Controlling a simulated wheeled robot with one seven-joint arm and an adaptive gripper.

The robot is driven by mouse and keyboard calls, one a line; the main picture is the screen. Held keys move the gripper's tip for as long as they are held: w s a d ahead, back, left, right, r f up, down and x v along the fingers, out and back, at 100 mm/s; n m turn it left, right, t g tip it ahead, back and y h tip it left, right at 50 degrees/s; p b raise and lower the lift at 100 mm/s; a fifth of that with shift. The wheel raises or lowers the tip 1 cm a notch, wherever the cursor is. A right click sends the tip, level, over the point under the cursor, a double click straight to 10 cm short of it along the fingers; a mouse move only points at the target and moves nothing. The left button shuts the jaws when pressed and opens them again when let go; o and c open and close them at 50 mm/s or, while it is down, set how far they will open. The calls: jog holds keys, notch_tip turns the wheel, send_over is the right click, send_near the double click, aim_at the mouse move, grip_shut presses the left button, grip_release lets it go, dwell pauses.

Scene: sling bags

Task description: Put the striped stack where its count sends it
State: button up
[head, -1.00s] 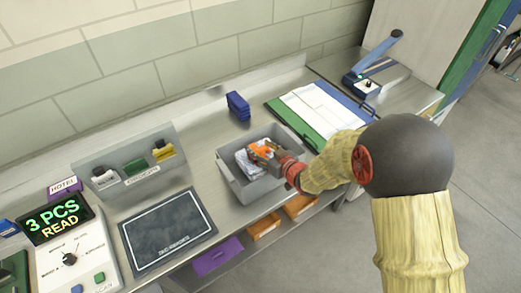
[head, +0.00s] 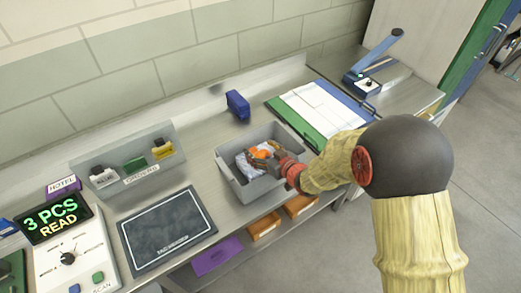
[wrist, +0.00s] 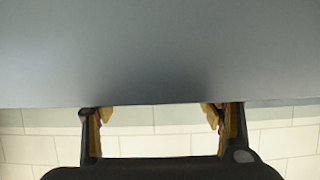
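In the head view my gripper (head: 264,153), orange and grey, reaches into a grey bin (head: 232,183) on the steel counter. Pale, white-bluish folded cloth (head: 243,165) lies in the bin beside and partly under the gripper. I cannot make out clear stripes on it, and the gripper hides part of it. In the wrist view the two fingers of my gripper (wrist: 158,112) stand wide apart with nothing visible between them. A plain grey surface fills the upper part of that view. A reader display (head: 54,218) shows "3 PCS READ".
A small blue block-like item (head: 238,105) stands behind the bin. A dark pad (head: 167,230) lies left of it, below a grey sorting rack (head: 127,160). A knobbed scan box (head: 76,255) is at lower left. A clipboard-like board with white sheets (head: 318,108) lies to the right.

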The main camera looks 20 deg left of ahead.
jog(key=shift+r, duration=0.1)
jog(key=shift+r+p, duration=0.25)
jog(key=shift+p, duration=0.05)
jog(key=p+v, duration=0.2)
jog(key=v, duration=1)
jog(key=shift+r, duration=0.2)
jog(key=w+d+r+m+t+h, duration=0.2)
jog(key=w+d+r+h, duration=0.3)
jog(key=d, duration=0.4)
jog(key=s+d+r+m+h, duration=0.2)
jog(key=s+d+r, duration=0.15)
jog(key=d, duration=0.35)
jog(key=s+d+r+m+h, duration=0.2)
jog(key=s+d+r, duration=0.1)
jog(key=d+r, duration=0.25)
jog(key=s+d+r+m+g, duration=0.1)
jog(key=s+d, duration=0.1)
jog(key=s, duration=0.5)
jog(key=s+d+r+m+g, duration=0.1)
jog(key=s+d+r+g, duration=0.1)
jog(key=s, duration=0.5)
jog(key=s+d+r+m+g+h, duration=0.1)
jog(key=s+d+g, duration=0.1)
jog(key=s, duration=0.6)
jog(key=shift+d+r+m, duration=0.35)
jog(key=shift+d+m, duration=0.05)
jog(key=shift+d, duration=0.05)
